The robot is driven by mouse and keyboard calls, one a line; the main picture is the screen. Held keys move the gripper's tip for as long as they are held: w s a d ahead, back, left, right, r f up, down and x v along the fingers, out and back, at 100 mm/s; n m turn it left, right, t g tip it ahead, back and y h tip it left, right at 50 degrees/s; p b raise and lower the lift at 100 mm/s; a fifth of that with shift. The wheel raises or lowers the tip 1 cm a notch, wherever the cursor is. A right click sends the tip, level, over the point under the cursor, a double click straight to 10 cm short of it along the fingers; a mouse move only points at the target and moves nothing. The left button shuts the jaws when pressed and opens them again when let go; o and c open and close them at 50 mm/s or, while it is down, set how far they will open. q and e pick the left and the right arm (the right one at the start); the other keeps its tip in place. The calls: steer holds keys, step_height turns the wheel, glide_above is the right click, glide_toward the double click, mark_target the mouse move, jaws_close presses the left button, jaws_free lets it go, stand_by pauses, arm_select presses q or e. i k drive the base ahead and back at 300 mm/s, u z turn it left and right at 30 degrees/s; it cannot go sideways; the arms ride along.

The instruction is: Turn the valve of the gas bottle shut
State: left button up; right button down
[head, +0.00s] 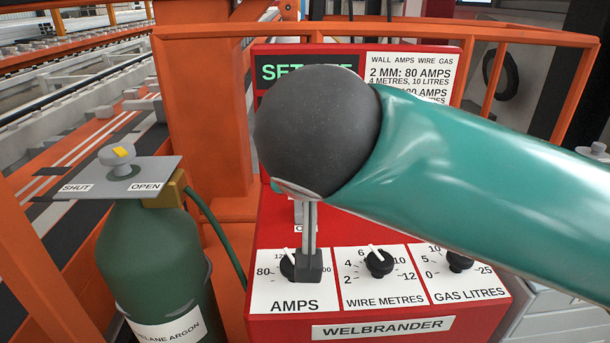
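The green gas bottle (155,265) stands at the left, with a label ending in "LANE ARGON". Its grey valve knob (117,159) sits above a grey plate (100,182) marked SHUT at the left and OPEN at the right. A yellow mark (123,151) is on top of the knob, a little right of its middle; I cannot tell exactly where it points. My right gripper (309,268) points down at the AMPS knob (288,267), well right of the valve. I see it nearly edge-on and cannot tell whether it grips the knob. My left gripper is not in view.
The red welder panel (265,235) has a WIRE METRES knob (379,263) and a GAS LITRES knob (459,261). My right arm partly hides its screen (285,70). A green hose (215,225) leaves the bottle's top. An orange post (205,120) stands behind.

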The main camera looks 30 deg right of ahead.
mark_target(117, 155)
steer(key=k, duration=1)
